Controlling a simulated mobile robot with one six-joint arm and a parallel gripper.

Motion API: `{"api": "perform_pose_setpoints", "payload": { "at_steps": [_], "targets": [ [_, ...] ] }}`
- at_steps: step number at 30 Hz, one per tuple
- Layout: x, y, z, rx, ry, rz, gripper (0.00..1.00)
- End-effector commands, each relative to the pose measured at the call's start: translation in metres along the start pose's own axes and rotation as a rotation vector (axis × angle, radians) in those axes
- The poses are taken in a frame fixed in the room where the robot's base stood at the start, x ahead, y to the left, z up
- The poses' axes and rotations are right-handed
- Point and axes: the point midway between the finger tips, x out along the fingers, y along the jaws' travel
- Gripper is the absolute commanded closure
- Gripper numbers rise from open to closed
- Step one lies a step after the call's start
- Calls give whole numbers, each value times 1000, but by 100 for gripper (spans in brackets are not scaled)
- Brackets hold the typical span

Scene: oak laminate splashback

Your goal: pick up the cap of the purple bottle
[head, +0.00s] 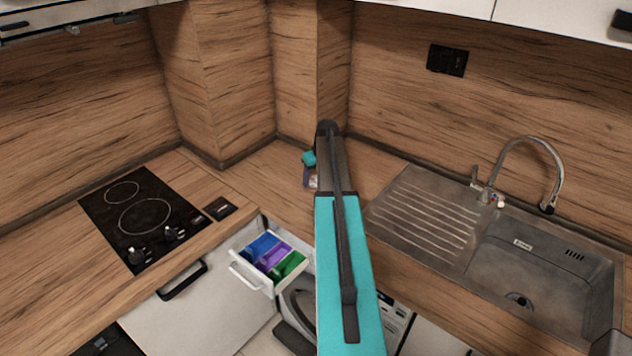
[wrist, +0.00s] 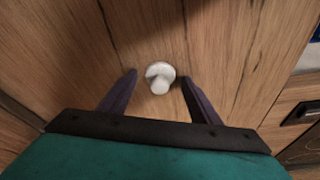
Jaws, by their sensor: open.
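A small white piece (wrist: 160,77), a round disc with a narrower stub, shows in the wrist view over the wood counter. It looks like a cap; I cannot tell whether it lies on the wood or stands on something. My gripper (wrist: 158,78) is open, with one dark purple finger to each side of the piece and a gap on both sides. In the head view my gripper (head: 309,183) is low over the corner of the counter, partly behind my arm, with a bit of white (head: 314,182) beside it. I cannot make out a purple bottle in either view.
An open drawer (head: 238,272) with blue, purple and green compartments sticks out below the counter. A black hob (head: 160,238) is at left. A steel sink (head: 548,278) with a drainboard and tap (head: 540,150) is at right. Wood walls close the corner behind.

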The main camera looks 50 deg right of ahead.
Motion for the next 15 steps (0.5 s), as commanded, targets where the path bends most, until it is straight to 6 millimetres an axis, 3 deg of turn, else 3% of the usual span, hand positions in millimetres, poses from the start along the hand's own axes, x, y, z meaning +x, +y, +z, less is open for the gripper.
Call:
{"api": "perform_pose_setpoints", "payload": {
  "at_steps": [4, 12, 15],
  "targets": [
    [0, 0, 0, 0, 0, 0, 43],
    [0, 0, 0, 0, 0, 0, 85],
    [0, -1, 0, -1, 0, 0, 86]
  ]
}}
